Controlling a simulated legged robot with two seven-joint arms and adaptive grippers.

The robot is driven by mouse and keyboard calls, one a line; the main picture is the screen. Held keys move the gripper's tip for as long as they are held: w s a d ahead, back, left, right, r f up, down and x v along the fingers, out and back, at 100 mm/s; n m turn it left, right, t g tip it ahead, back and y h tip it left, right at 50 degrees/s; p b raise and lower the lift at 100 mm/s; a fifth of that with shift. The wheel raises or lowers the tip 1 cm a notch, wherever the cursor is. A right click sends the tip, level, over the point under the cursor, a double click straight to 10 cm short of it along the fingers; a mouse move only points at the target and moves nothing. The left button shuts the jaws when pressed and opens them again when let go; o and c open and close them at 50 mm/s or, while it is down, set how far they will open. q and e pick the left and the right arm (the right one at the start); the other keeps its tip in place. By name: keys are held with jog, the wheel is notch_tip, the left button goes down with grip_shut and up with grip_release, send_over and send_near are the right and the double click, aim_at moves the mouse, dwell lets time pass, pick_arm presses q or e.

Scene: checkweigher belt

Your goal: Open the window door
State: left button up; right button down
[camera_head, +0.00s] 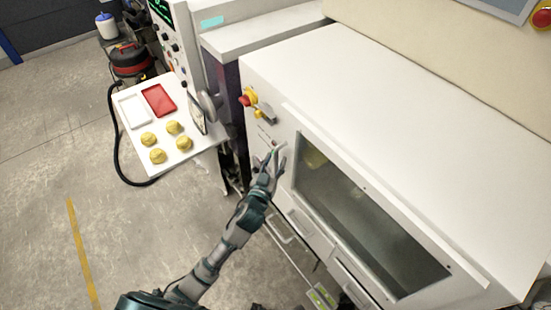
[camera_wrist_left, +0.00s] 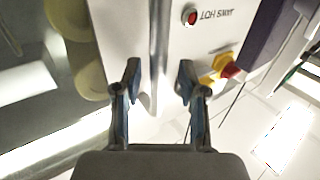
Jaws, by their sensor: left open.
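The window door (camera_head: 365,220) is on the front of the white machine, a dark glass pane in a white frame; it looks shut. My left gripper (camera_head: 272,162) is at the door's upper left side, beside the frame. In the left wrist view, the left gripper (camera_wrist_left: 158,78) is open, its two fingers on either side of a narrow upright grey strip (camera_wrist_left: 158,45). I cannot tell whether this strip is the door's handle or its edge, or whether the fingers touch it. The glass (camera_wrist_left: 55,120) is at the left, with yellowish round shapes behind it. My right gripper is not in view.
A yellow and red knob (camera_head: 249,98) sticks out above the gripper. A white side table (camera_head: 190,152) holds trays and several yellow rounds. Open floor (camera_head: 60,150) lies left.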

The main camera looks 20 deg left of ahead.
pick_arm(q)
jog(key=shift+w+d, duration=0.25)
jog(key=shift+w, duration=0.2)
jog(key=shift+a, duration=0.1)
grip_shut()
jog(key=shift+s+a, duration=0.1)
